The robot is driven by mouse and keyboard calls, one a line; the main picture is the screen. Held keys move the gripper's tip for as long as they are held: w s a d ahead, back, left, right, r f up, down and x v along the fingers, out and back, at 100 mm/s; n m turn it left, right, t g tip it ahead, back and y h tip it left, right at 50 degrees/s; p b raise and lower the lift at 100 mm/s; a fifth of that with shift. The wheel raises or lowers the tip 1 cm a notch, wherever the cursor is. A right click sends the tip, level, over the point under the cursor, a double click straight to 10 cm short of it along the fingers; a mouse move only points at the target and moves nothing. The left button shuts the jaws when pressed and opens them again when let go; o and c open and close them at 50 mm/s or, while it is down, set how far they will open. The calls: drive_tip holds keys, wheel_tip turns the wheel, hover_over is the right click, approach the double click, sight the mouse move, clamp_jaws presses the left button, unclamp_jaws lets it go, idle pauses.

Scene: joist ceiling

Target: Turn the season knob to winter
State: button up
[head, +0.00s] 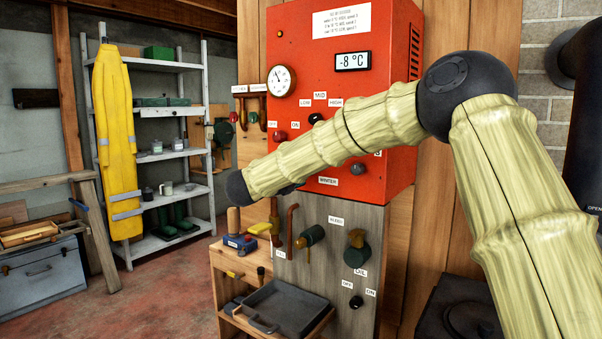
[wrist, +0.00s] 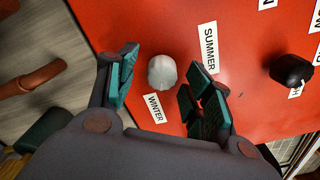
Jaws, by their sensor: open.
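The season knob (wrist: 162,72) is a small pale grey, rounded knob on the red control box, with a WINTER label (wrist: 153,108) and a SUMMER label (wrist: 209,47) beside it in the wrist view. In the head view the knob (head: 358,168) shows at the lower part of the box, right of and above the WINTER label (head: 328,181). My gripper (wrist: 163,82) is open, with its teal-padded fingers on either side of the knob in the wrist view; I see no contact. Which way the knob points cannot be told. In the head view my arm hides most of the gripper.
A black speed knob (wrist: 291,70) sits on the same panel; it also shows in the head view (head: 316,118). A display (head: 353,61) reads -8 °C.

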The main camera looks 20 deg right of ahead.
drive_tip(key=v, duration=1.1)
drive_tip(key=shift+s+a, duration=0.2)
